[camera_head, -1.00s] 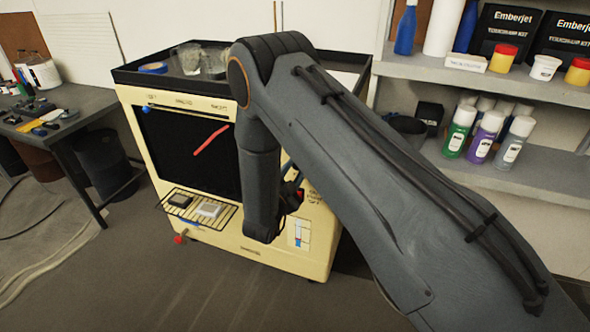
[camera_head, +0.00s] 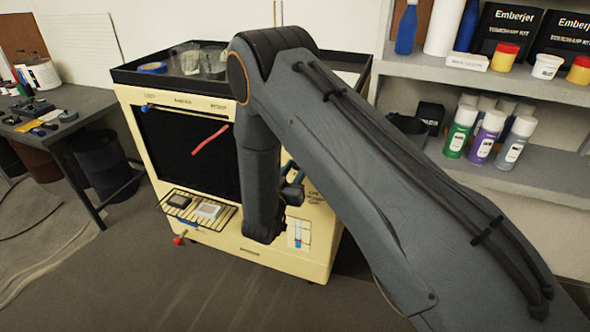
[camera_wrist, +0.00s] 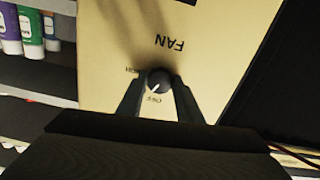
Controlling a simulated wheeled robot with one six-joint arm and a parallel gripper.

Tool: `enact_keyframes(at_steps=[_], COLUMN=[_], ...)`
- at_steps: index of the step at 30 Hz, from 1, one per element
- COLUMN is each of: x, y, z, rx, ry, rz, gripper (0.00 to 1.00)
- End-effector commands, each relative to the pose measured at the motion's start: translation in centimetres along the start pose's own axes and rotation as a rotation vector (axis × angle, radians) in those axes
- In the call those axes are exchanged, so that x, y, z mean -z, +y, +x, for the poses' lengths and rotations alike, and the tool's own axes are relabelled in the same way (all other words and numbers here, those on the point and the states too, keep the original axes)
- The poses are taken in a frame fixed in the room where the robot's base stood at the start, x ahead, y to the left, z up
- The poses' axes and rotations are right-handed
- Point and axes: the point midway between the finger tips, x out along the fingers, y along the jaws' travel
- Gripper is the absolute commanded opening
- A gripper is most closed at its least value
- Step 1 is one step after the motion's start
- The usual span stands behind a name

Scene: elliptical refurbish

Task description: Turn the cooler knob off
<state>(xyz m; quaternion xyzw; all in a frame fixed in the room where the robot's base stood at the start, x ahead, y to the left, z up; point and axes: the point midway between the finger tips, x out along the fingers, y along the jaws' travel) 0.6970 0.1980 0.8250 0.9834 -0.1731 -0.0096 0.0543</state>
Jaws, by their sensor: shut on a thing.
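A small round dark knob (camera_wrist: 158,80) with a white pointer mark sits on a cream panel (camera_wrist: 110,50) in the wrist view. The word FAN shows upside down beyond it, and OFF is printed on its near side. The pointer is turned toward the near-left, close to the OFF print. My gripper (camera_wrist: 158,86) has one finger on each side of the knob and is shut on it. In the head view the cream cooler cabinet (camera_head: 290,262) stands in the middle. My gripper (camera_head: 292,190) is at its right front, partly hidden by my arm, and the knob cannot be made out there.
Shelves (camera_head: 540,160) with bottles and spray cans stand at the right. A workbench (camera_head: 80,105) with tools is at the left. The floor in front is clear.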

Motion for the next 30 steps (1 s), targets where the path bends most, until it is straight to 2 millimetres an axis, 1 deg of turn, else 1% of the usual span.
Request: enact_keyframes(at_steps=[9,15,21,30], x=[-0.01,0.0,0.0,0.0], y=[-0.09,-0.1,-0.11,-0.12], z=[-0.07,-0.07,-0.08,-0.08], rx=[0.002,0.003,0.003,0.003], ry=[0.0,0.0,0.0,0.0], rz=[-0.268,-0.389,-0.461,-0.495], gripper=[0.1,0.1,0.1,0.1])
